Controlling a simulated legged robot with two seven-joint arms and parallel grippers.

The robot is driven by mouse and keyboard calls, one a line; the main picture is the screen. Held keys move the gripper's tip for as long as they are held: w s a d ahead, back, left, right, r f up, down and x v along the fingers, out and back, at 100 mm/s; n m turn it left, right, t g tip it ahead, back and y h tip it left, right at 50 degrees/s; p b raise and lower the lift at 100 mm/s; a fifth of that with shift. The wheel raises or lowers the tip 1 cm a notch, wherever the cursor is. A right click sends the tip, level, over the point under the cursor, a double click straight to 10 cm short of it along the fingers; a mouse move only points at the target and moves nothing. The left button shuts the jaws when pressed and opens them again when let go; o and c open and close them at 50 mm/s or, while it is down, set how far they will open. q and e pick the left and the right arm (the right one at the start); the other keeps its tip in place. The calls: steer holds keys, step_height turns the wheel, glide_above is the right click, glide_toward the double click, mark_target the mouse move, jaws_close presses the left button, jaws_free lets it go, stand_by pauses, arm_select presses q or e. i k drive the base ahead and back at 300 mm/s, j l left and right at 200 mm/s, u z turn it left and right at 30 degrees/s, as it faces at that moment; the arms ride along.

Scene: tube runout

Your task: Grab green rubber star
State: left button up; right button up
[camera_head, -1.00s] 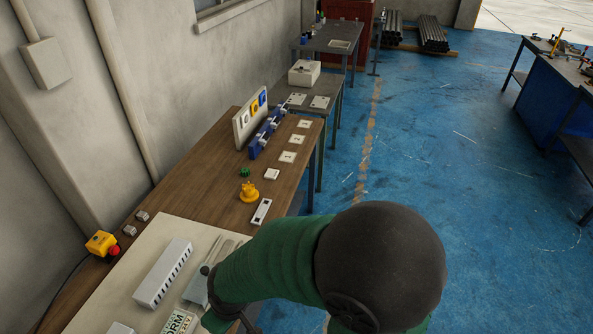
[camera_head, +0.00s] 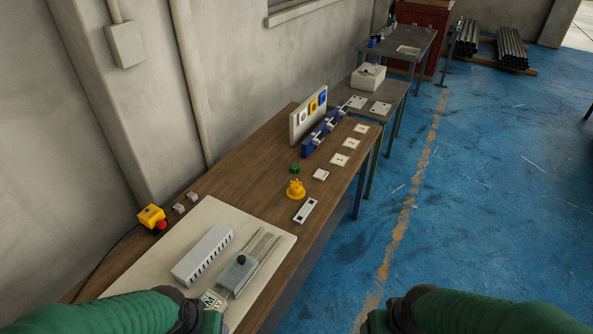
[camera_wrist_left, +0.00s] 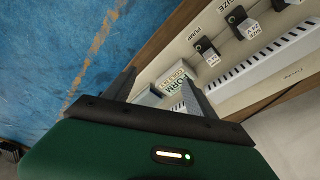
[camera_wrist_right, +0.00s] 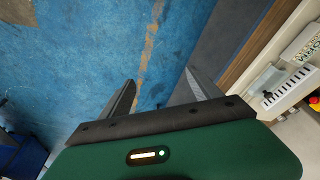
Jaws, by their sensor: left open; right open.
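A small green object (camera_head: 294,169), likely the green star, sits on the wooden bench (camera_head: 250,166), behind a yellow knobbed piece (camera_head: 296,189); its exact shape is too small to tell. I do not see it in either wrist view. My left gripper (camera_wrist_left: 158,88) is open and empty, above the near end of the bench with its white panel. My right gripper (camera_wrist_right: 160,80) is open and empty, over the blue floor beside the bench edge. In the head view only my green forearms show at the bottom, well short of the green object.
A white panel (camera_head: 141,275) bears a slotted grey box (camera_head: 203,254). A yellow box with a red button (camera_head: 153,217) stands by the wall. A blue fixture (camera_head: 323,135) and white squares lie farther along. The floor right of the bench is clear.

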mark_target(294, 168)
steer(key=i+u, duration=0.1)
steer(key=u, duration=0.3)
steer(key=l+u, duration=0.15)
steer(key=u, duration=0.2)
steer(key=i+l+u, duration=0.1)
steer(key=u, duration=0.3)
steer(key=l+u, duration=0.1)
steer(key=u, duration=0.25)
steer(key=i+l+u, duration=0.2)
steer(key=l+u, duration=0.15)
steer(key=l, duration=0.7)
steer(key=l+u, duration=0.3)
steer(key=l, duration=0.8)
steer(key=l+u, duration=0.35)
steer(key=l, duration=1.6)
steer(key=k, duration=0.05)
